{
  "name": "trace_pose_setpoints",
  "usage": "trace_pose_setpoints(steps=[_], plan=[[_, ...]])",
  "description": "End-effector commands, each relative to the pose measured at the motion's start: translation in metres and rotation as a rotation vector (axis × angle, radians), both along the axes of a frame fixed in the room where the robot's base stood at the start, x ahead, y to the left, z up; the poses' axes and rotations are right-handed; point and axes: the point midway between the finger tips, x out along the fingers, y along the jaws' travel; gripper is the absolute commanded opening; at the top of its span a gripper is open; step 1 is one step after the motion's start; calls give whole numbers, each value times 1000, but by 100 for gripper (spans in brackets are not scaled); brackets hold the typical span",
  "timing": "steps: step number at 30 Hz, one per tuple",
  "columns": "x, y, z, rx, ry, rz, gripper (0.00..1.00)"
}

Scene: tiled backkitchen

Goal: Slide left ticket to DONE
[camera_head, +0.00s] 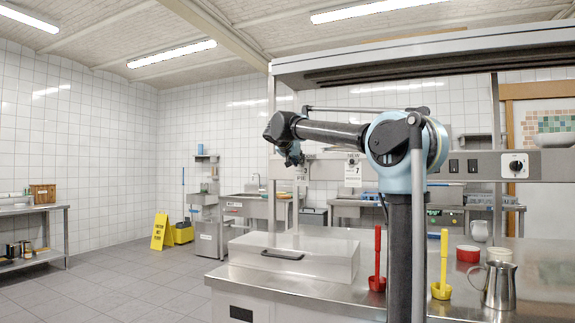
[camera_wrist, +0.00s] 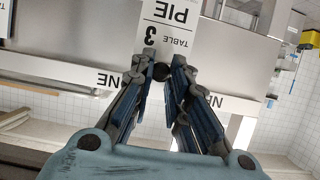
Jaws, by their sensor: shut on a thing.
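The left ticket (camera_head: 302,175) is a white card with "7"-like and "PIE" print, hanging from the grey rail below a partly hidden label ending in "ONE" (camera_head: 310,156). My gripper (camera_head: 293,157) is at its upper left and covers part of it. In the wrist view, the ticket (camera_wrist: 170,22) appears upside down and reads "TABLE 3 PIE". My gripper (camera_wrist: 163,72) is shut there at the ticket's top, around a small dark round piece (camera_wrist: 161,71). Partial "NE" lettering shows on both sides of the fingers. A second ticket (camera_head: 353,174) hangs under "NEW" to the right.
The steel counter (camera_head: 345,300) below holds a closed steel box (camera_head: 300,258), red (camera_head: 377,262) and yellow (camera_head: 442,270) ladles, a red bowl (camera_head: 468,254) and a metal jug (camera_head: 498,286). A steel overshelf (camera_head: 430,50) runs above the rail.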

Motion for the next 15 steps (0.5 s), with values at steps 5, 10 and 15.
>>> trace_pose_setpoints(steps=[5, 10, 15], plan=[[-11, -31, 1, -1, -1, -2, 0], [-16, -43, 1, -2, -2, 0, 0], [-16, -45, 1, -3, -1, -1, 0]])
